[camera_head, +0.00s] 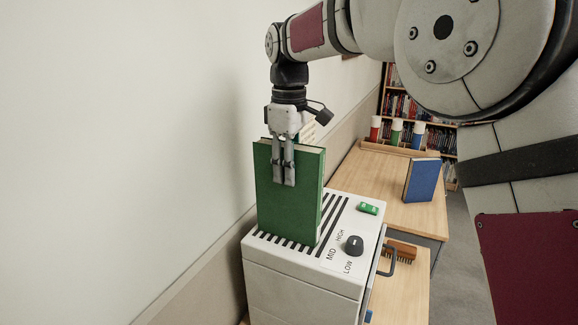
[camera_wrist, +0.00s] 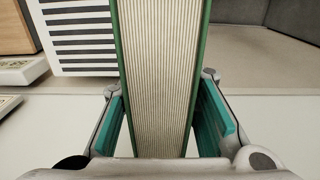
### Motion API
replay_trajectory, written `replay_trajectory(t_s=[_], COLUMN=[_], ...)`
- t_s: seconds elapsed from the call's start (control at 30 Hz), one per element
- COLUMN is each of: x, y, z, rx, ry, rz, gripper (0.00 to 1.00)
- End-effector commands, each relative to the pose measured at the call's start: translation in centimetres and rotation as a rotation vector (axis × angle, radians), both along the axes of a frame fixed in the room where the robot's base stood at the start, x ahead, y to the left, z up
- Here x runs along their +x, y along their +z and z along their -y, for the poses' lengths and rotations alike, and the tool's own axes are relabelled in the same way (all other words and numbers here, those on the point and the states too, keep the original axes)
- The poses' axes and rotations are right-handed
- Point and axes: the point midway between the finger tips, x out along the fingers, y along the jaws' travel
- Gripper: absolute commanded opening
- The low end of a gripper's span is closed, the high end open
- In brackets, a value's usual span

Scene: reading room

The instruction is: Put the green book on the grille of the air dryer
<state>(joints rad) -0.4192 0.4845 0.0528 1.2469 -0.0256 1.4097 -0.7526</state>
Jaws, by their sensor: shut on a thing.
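The green book (camera_head: 290,195) stands upright over the grille (camera_head: 331,213) of the white air dryer (camera_head: 300,279). Its lower edge is at the slats; I cannot tell whether it rests on them or hangs just above. In the wrist view the book's pale page edges (camera_wrist: 160,80) run between the teal finger pads, with the dark grille slats (camera_wrist: 80,32) to the left. The book hides part of the grille.
The dryer top also carries a dark knob (camera_head: 354,245) and a green switch (camera_head: 368,208). Behind it, a wooden table (camera_head: 385,175) holds a blue book (camera_head: 422,180) and red, green and blue containers. A brush (camera_head: 400,250) lies lower right. A wall (camera_head: 120,150) stands close on the left.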

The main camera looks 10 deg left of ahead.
Motion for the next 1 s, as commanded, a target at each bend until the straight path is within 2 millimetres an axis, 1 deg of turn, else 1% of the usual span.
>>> replay_trajectory(t_s=[0.13,0.17,0.2,0.23,0.53,0.67,0.77,1.0], x=[0.0,0.0,0.0,0.0,0.0,0.1,0.2,0.3], y=[-0.1,-0.2,-0.2,-0.2,-0.1,0.5,1.8,6.9], z=[0.0,0.0,0.0,0.0,0.0,0.0,0.0,-0.1], rx=[0.001,0.000,0.000,0.000,0.000,0.001,0.001,0.003], ry=[0.000,0.000,0.000,0.000,0.000,0.000,0.000,0.001], rz=[0.003,0.000,0.000,0.000,0.000,0.001,0.003,0.005], gripper=[0.00,0.33,0.42,0.49,0.49,0.49,0.49,0.49])
